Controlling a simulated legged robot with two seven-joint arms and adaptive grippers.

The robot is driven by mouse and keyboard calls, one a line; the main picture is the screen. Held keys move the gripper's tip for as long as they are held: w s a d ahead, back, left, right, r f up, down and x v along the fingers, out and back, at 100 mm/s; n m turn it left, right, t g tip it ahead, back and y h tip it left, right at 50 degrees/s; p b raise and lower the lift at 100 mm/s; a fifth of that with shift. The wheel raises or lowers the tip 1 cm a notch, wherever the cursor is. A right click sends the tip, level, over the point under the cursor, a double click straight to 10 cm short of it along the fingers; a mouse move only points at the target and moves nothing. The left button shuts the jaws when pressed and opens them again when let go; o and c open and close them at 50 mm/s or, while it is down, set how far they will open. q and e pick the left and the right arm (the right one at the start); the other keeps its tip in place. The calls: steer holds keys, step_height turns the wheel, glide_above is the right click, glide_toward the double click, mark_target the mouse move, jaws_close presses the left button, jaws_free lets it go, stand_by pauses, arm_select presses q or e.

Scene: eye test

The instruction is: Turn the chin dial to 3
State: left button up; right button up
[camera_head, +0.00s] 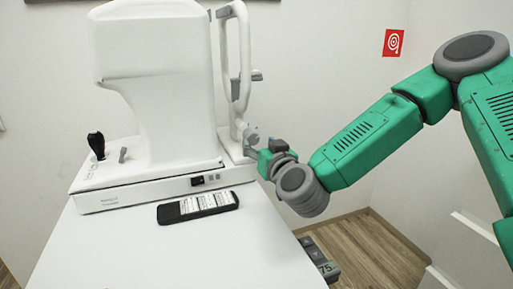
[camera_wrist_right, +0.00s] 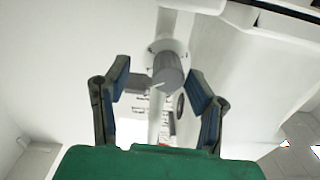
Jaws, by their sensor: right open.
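The chin dial is a grey round knob (camera_wrist_right: 168,72) with a pale pointer line, on a white post; in the right wrist view it sits between the spread fingers of my right gripper (camera_wrist_right: 160,95). The fingers are open, with a gap on each side of the knob. In the head view the dial (camera_head: 251,136) is small, on the right side of the white eye-test machine (camera_head: 160,90), with my right gripper (camera_head: 256,148) right at it. I cannot read which number the pointer is at. My left gripper is not in view.
The machine stands on a white table (camera_head: 190,255). A black device with a white label (camera_head: 198,207) lies in front of it. A black joystick (camera_head: 97,145) is at the machine's left. A chin-rest frame (camera_head: 234,65) rises above the dial. A red target sign (camera_head: 394,42) is on the wall.

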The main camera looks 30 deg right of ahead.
mark_target(251, 141)
steer(key=shift+w+a+r, duration=0.15)
steer(key=shift+w+a, duration=0.15)
steer(key=shift+w, duration=0.4)
steer(key=shift+w+a+r, duration=0.15)
steer(key=shift+w+a, duration=0.15)
steer(key=shift+w, duration=0.4)
steer(key=shift+d, duration=0.25)
steer(key=shift+d+f, duration=0.1)
steer(key=shift+d, duration=0.15)
steer(key=c, duration=0.3)
steer(key=shift+d+f, duration=0.1)
steer(key=shift+d, duration=0.05)
jaws_close()
steer(key=c, duration=0.8)
jaws_free()
steer(key=shift+a, duration=0.3)
